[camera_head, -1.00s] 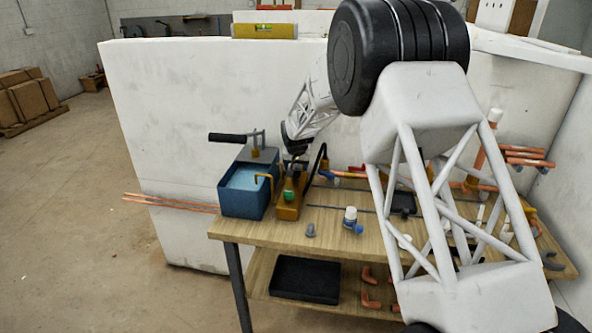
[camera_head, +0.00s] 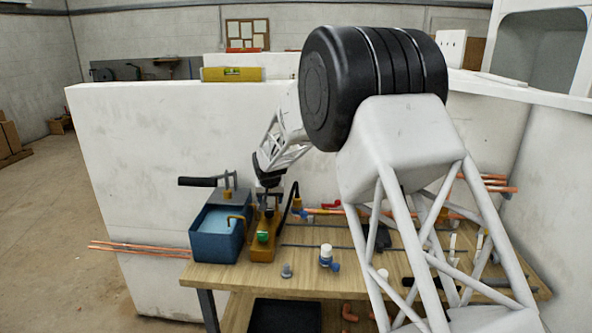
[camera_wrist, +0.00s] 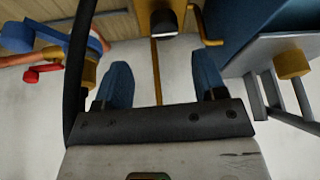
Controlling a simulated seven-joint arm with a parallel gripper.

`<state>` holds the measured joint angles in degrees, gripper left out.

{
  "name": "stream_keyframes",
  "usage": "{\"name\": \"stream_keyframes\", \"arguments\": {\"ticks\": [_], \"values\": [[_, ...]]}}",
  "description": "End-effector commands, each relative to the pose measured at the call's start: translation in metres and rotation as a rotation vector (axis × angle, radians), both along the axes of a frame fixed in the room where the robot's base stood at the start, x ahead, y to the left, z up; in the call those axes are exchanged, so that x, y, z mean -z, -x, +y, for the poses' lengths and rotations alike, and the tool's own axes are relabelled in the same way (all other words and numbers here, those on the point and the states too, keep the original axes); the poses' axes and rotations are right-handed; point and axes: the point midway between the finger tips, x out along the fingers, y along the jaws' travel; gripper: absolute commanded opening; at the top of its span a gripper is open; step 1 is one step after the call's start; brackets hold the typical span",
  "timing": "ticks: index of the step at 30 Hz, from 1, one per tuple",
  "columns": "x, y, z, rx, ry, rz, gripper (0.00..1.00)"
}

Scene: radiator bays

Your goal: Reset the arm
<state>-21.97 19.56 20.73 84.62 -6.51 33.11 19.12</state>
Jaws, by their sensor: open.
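My arm reaches over the workbench (camera_head: 300,262) in the head view. My gripper (camera_head: 269,190) is just above the orange-yellow tool body (camera_head: 261,247) with a green knob, beside the blue water box (camera_head: 215,247). Its fingertips are too small to make out there. In the wrist view my gripper (camera_wrist: 162,65) has two blue fingers spread apart with nothing held between them. A thin yellow rod (camera_wrist: 157,72) shows in the gap, and I cannot tell how far beyond the fingers it lies.
A black hose (camera_wrist: 78,60) runs close by the left finger. A red-handled valve (camera_wrist: 45,72) shows beyond it. A white partition (camera_head: 150,150) with a yellow level (camera_head: 231,74) on top rises behind.

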Motion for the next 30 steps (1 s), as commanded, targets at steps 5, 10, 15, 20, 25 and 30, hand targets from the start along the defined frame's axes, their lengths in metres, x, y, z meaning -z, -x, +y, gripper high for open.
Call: {"name": "stream_keyframes", "arguments": {"ticks": [5,10,15,20,25,30], "values": [[-0.023,0.015,-0.023,0.010,0.003,0.002,0.64],[-0.052,0.041,-0.055,0.020,0.009,0.010,0.64],[-0.083,0.074,-0.092,0.033,0.017,0.021,0.64],[-0.109,0.108,-0.125,0.044,0.022,0.030,0.64],[-0.132,0.147,-0.158,0.056,0.028,0.041,0.64],[-0.152,0.188,-0.189,0.069,0.032,0.051,0.64]]}}
